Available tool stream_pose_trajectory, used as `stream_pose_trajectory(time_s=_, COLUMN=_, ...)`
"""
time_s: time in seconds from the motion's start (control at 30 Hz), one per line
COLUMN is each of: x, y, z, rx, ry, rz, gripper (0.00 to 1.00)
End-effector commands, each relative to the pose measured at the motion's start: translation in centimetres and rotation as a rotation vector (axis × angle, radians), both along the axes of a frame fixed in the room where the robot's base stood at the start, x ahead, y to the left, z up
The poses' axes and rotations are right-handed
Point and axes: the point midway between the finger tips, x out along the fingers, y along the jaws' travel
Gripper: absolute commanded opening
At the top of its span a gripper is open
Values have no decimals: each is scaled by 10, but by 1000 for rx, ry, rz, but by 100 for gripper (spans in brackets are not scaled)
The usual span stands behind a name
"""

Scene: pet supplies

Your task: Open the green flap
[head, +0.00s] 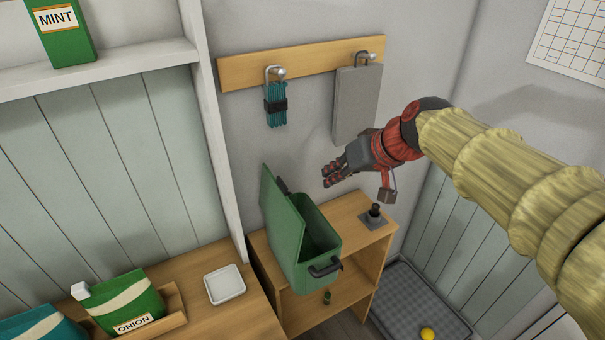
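A green bin (318,268) stands on a wooden cabinet in the head view. Its green flap (272,202) stands raised, tilted up along the left side of the bin, and the dark inside shows. A dark handle (325,267) is on the bin's front, and a dark fitting shows near the top of the flap. My gripper (328,175) is in the air above and to the right of the flap, apart from it and the bin. Its fingers point left.
The wooden cabinet (362,252) bears a small black knob on a plate (374,215). A grey board (357,105) and teal bundle (276,103) hang on the wall rail. A white dish (225,285) and green onion bag (128,301) are lower left. A yellow ball (428,333) lies lower right.

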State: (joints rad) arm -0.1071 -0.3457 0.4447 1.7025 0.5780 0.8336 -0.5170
Motion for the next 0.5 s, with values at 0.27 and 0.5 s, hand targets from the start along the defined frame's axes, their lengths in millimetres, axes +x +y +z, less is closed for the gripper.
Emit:
stream_pose_trajectory(time_s=0.27, x=28, y=-55, z=-118, rx=195, ry=412, rz=-176, gripper=0)
stream_pose_trajectory(time_s=0.5, x=15, y=-58, z=-174, rx=565, ry=725, rz=-236, gripper=0)
